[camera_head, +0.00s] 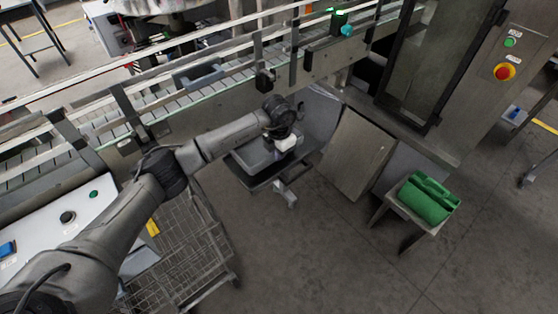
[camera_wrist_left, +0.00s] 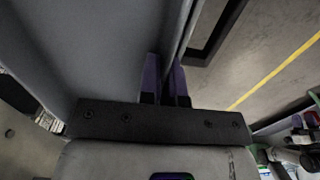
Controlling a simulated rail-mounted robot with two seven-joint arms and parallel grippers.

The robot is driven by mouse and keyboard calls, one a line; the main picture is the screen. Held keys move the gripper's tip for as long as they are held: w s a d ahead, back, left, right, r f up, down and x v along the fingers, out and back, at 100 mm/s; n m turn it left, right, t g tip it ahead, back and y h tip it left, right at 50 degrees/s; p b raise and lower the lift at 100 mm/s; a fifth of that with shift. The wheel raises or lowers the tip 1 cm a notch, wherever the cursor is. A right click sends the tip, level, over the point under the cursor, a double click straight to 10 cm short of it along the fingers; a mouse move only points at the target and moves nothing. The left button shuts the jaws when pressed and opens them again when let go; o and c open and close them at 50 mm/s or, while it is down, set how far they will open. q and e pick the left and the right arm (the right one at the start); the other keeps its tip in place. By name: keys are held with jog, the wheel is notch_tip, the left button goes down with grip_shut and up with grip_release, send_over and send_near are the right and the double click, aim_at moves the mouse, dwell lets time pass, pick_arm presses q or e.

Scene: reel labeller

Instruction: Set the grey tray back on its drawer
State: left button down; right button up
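The grey tray (camera_head: 252,156) is at the centre of the head view, over a dark drawer-like platform (camera_head: 262,181). Whether it rests on this or hangs just above it, I cannot tell. My left gripper (camera_head: 284,143) is at the tray's far right side. In the left wrist view, the grey tray (camera_wrist_left: 95,50) fills the upper left, and its thin wall runs between the two purple fingers of my left gripper (camera_wrist_left: 165,82), which are close together on it. A dark frame edge (camera_wrist_left: 214,38) shows beyond the wall. My right gripper is not in view.
A conveyor with rails (camera_head: 190,92) runs behind the tray. A wire cart (camera_head: 180,262) stands at lower left. A brown panel (camera_head: 357,153) and a green container (camera_head: 428,197) on a small stand are to the right. Floor in front is clear.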

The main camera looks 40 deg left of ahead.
pick_arm(q)
jog(key=shift+f, duration=2)
jog(key=shift+f+b, duration=0.1)
jog(key=shift+b, duration=0.25)
jog(key=c, duration=1.6)
grip_release()
